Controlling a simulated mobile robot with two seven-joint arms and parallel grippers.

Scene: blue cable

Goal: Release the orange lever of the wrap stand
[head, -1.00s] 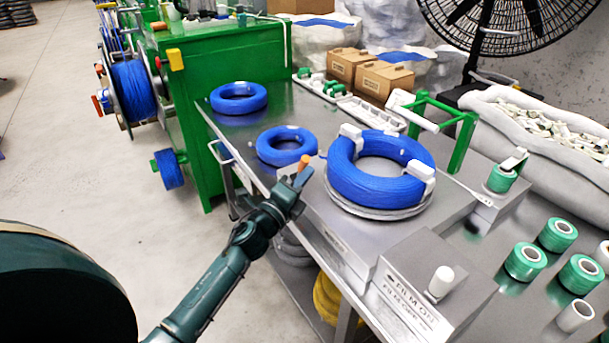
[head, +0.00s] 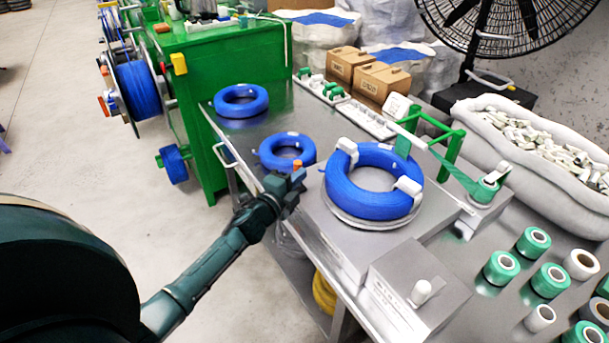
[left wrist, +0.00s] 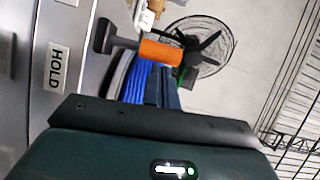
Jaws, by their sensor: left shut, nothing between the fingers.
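The orange lever (head: 297,164) shows only as a small tip at the left edge of the grey wrap stand (head: 330,228), mostly hidden behind my gripper in the head view. In the left wrist view the lever's orange grip (left wrist: 160,52) lies sideways on a dark arm and pivot, near a HOLD label (left wrist: 57,67). My left gripper (head: 297,180) is shut and empty. Its fingers (left wrist: 162,88) point at the orange grip, very close to it; I cannot tell whether they touch. My right gripper is not in view.
A blue cable coil (head: 352,197) with white clamps lies on the stand's turntable. Smaller blue coils lie behind it. A green frame (head: 455,147) and green film roll (head: 486,192) stand to its right. A grey box with a white knob (head: 421,292) is in front.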

